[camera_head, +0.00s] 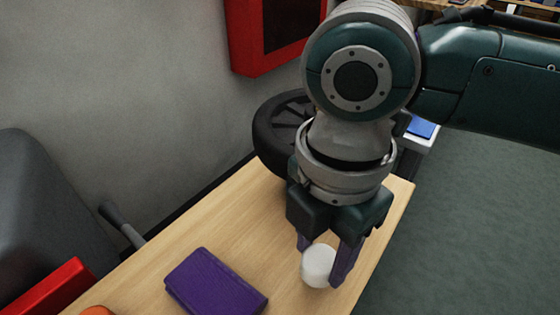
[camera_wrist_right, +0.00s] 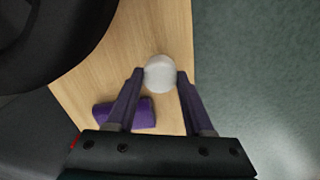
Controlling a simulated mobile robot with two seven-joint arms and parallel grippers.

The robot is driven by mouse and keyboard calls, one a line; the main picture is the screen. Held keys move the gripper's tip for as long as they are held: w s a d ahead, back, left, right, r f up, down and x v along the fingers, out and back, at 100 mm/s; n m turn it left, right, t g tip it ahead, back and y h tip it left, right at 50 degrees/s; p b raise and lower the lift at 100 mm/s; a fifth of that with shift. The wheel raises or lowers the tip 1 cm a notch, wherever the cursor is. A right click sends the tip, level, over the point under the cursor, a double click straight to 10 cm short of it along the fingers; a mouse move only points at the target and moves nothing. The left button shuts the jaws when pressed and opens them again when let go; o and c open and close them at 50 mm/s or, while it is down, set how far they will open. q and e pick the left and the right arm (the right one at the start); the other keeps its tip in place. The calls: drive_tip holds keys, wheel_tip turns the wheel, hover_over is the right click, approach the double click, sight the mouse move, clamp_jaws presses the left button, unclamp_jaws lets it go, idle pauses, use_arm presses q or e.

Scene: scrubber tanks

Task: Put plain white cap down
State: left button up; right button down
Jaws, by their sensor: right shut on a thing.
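The plain white cap (camera_head: 318,265) is a small white round piece. My right gripper (camera_head: 333,262) is shut on it, over the wooden table near its right edge. In the right wrist view the cap (camera_wrist_right: 160,73) sits between the purple fingertips of my right gripper (camera_wrist_right: 158,78). I cannot tell whether the cap touches the table top. My left gripper is in neither view.
A black wheel (camera_head: 275,130) stands at the table's far end. An orange thing (camera_head: 97,310) shows at the bottom left. Bare table lies between cloth and wheel.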

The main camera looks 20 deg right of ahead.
sight(321, 259)
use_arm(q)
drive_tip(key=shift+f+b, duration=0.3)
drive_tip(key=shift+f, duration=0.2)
use_arm(e)
drive_tip(key=shift+f, duration=1.5)
drive_tip(key=shift+f, duration=0.1)
drive_tip(key=shift+c, duration=1.4)
unclamp_jaws()
